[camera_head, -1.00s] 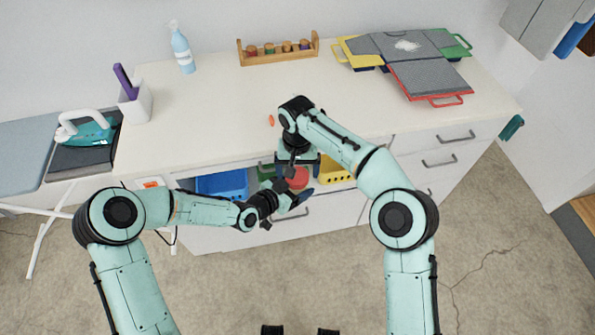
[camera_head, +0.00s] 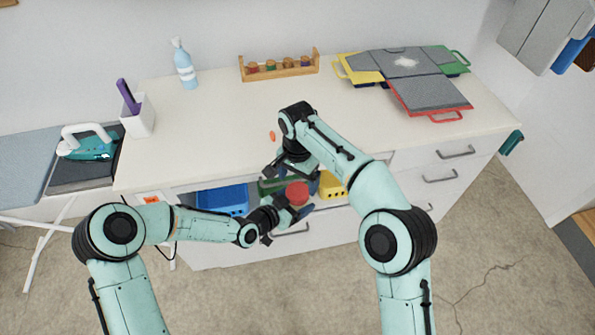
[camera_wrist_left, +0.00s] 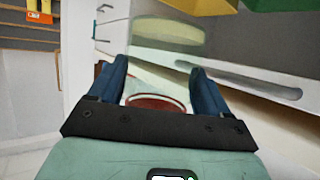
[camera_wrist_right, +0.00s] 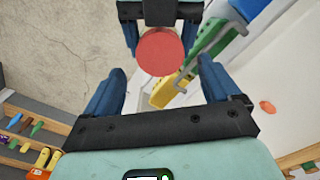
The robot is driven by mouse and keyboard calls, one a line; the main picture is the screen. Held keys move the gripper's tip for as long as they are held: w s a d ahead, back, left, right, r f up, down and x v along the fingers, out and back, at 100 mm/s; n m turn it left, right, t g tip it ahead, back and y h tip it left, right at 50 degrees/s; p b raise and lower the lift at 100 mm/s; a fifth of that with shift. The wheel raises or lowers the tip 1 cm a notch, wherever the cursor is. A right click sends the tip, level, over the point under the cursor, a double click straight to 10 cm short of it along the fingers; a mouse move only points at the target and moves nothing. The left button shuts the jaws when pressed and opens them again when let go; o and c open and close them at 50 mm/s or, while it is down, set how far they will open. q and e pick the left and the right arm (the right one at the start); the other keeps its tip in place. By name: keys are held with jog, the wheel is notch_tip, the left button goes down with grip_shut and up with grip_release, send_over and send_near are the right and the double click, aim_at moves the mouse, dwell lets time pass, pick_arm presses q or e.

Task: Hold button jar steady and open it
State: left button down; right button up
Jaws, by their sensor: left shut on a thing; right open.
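The jar has a round red lid (camera_head: 297,192) and a clear, greenish body (camera_wrist_left: 165,58). It is held in front of the open drawer. My left gripper (camera_head: 298,212) is shut on the jar's body; in the left wrist view its blue fingers stand on either side, with the red lid (camera_wrist_left: 155,103) nearest the camera. My right gripper (camera_head: 291,179) is open, just above and behind the lid. In the right wrist view the lid (camera_wrist_right: 160,52) lies ahead, between and beyond the spread fingers, and looks apart from them. The lid appears to be on the jar. Any buttons inside are not distinguishable.
The open drawer holds blue (camera_head: 222,201), green (camera_head: 268,187) and yellow (camera_head: 333,186) bins behind the jar. A small orange piece (camera_head: 272,135) lies on the white countertop (camera_head: 215,125), near my right wrist. A spray bottle (camera_head: 185,70) and pen cup (camera_head: 138,118) stand farther left.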

aim_at(298, 191)
jog(key=shift+f, duration=2.3)
jog(key=c, duration=1.1)
jog(key=n, duration=0.6)
jog(key=shift+n, duration=0.3)
